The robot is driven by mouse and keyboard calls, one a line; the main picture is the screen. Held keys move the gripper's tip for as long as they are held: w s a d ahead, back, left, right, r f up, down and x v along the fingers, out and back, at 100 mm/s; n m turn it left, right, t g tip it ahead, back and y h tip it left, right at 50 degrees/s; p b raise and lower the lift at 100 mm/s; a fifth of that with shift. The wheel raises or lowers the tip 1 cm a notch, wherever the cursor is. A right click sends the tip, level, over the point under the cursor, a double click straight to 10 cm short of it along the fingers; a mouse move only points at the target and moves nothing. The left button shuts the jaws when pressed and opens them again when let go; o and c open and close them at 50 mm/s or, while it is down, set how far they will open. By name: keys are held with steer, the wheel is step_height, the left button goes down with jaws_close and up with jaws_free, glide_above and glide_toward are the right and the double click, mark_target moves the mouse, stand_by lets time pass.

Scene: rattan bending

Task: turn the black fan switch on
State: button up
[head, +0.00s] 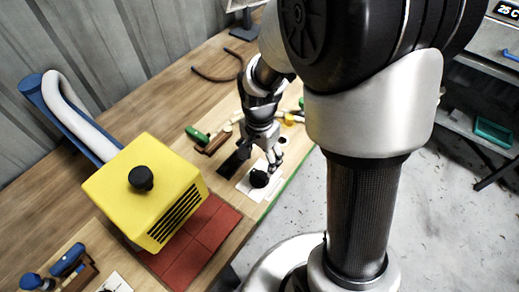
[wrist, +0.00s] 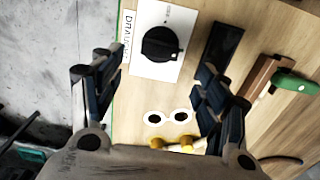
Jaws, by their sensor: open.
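A black round knob (head: 259,178) sits on a white plate (wrist: 143,68) near the bench's green front edge. The knob also shows in the wrist view (wrist: 160,44), at the top between the fingers. Black lettering, only partly readable, runs beside the plate. My gripper (head: 262,158) points down over the bench by the knob. In the wrist view my gripper (wrist: 155,85) is open, with one finger on each side and nothing held. I cannot tell whether the fingers touch the knob.
A yellow box (head: 130,190) with black vents and a black top knob stands left on red tiles (head: 190,240). A black strip (wrist: 222,45) lies beside the plate. A green-handled tool (wrist: 295,83) lies beyond it. Two white rings (wrist: 155,117) are nearby.

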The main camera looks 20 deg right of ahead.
steer(key=shift+r, duration=1.9)
steer(key=s+r+n+t, duration=0.4)
steer(key=s+r+n, duration=0.7)
steer(key=s+r, duration=0.4)
steer(key=shift+s+d+r+t, duration=0.2)
steer(key=shift+t, duration=0.1)
